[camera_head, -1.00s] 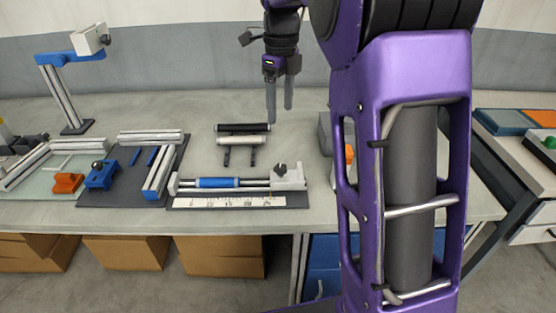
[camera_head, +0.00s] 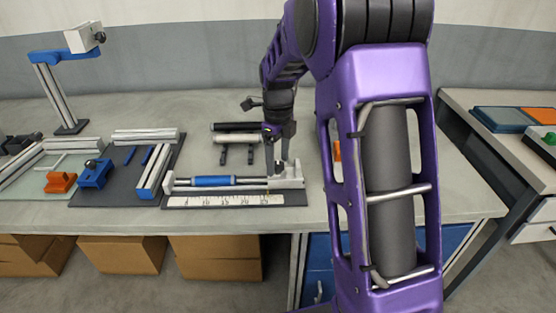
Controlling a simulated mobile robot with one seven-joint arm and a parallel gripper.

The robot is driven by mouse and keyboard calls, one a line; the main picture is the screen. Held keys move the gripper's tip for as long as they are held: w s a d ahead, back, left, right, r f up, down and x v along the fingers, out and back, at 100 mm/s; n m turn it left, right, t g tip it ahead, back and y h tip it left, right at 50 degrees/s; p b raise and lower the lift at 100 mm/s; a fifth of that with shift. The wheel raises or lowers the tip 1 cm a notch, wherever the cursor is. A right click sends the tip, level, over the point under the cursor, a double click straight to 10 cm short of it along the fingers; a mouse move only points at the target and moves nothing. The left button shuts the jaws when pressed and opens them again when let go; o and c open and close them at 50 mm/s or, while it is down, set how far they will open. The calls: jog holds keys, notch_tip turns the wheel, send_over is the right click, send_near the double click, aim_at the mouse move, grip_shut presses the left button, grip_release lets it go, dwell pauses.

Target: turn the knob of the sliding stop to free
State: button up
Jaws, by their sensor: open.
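A light grey block, which looks like the sliding stop (camera_head: 293,181), sits at the right end of a ruler rail (camera_head: 216,200) on the bench. Its dark knob (camera_head: 279,168) stands on top, partly hidden by my gripper. My gripper (camera_head: 277,167) points down at the knob with its fingers apart, one on each side as seen from here. I cannot tell whether the fingers touch the knob. The knob's marking and setting are too small to read.
A blue block with a black knob (camera_head: 95,174) and an orange block (camera_head: 60,182) stand to the left. A black roller (camera_head: 228,126) and a pale roller (camera_head: 237,139) lie behind the rail. A lamp-like stand (camera_head: 58,95) is at the back left.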

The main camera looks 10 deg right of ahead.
grip_shut()
dwell(0.4)
